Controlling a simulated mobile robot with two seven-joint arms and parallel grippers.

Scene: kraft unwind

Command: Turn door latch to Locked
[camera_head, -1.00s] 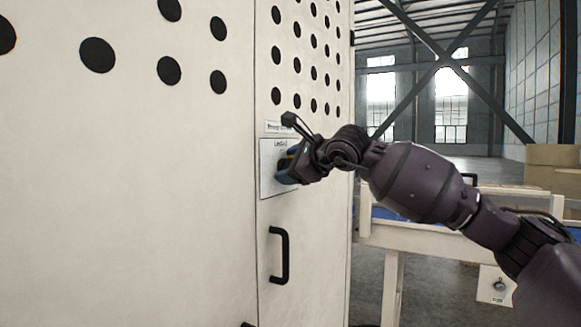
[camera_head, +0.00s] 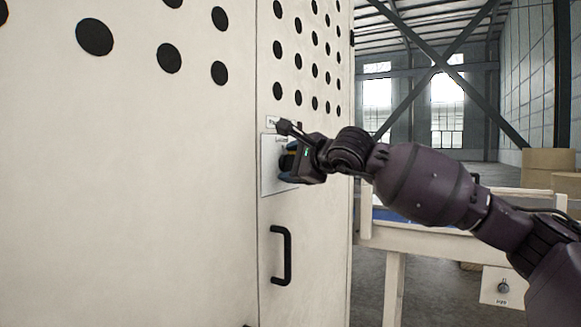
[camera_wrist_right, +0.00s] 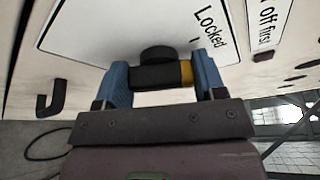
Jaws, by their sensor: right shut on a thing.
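The door latch (camera_wrist_right: 158,74) is a black handle with a yellow end, on a round black hub, mounted on a white plate (camera_wrist_right: 85,30). The plate bears the word "Locked". In the right wrist view my right gripper (camera_wrist_right: 162,80) has its blue fingers at the two ends of the handle, shut on it. In the head view my right gripper (camera_head: 289,163) is at the plate (camera_head: 268,181) and hides most of the latch. My left gripper is not in view.
A black pull handle (camera_head: 281,255) is on the door below the plate. The white cabinet (camera_head: 130,200) has round black holes above. A white table (camera_head: 420,240) stands to the right, under my right arm. Cardboard boxes (camera_head: 548,168) are farther back.

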